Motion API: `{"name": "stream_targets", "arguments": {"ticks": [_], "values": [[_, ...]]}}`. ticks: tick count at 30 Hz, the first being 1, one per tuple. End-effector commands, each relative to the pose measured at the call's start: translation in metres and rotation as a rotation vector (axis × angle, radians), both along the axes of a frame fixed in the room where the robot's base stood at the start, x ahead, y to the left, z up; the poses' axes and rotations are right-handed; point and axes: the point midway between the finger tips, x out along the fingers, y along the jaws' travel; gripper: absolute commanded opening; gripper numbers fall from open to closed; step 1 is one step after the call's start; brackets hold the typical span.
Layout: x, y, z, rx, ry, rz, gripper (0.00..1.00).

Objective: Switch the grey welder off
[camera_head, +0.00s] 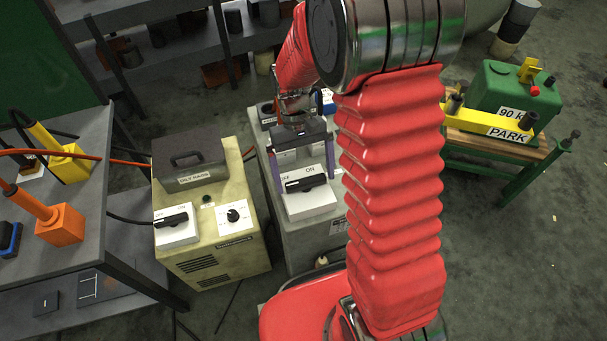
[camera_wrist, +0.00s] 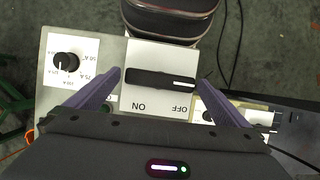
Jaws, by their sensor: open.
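The grey welder (camera_head: 292,239) stands in the middle of the head view. Its black switch handle (camera_head: 306,184) sits on a white plate (camera_head: 312,205) marked OFF and ON. In the wrist view the handle (camera_wrist: 160,80) lies crosswise, its white mark at the end on the OFF side. My gripper (camera_head: 304,177) is over this switch, pointing down. In the wrist view my gripper (camera_wrist: 160,77) is open, one purple fingertip close to each end of the handle. I cannot tell whether they touch it.
A beige welder (camera_head: 212,265) with a similar switch stands close on the left. A grey table (camera_head: 92,225) with orange and yellow tools is farther left. A green bench (camera_head: 500,170) with a yellow PARK bar is at right. Open floor lies at lower right.

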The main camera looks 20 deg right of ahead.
Motion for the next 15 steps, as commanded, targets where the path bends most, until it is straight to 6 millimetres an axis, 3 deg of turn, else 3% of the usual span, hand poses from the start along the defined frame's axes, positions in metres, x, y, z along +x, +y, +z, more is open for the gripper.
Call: {"name": "stream_targets", "arguments": {"ticks": [7,15], "values": [[0.009,0.000,0.019,0.000,-0.004,0.000,1.00],[0.027,0.001,0.062,0.000,-0.004,0.000,1.00]]}}
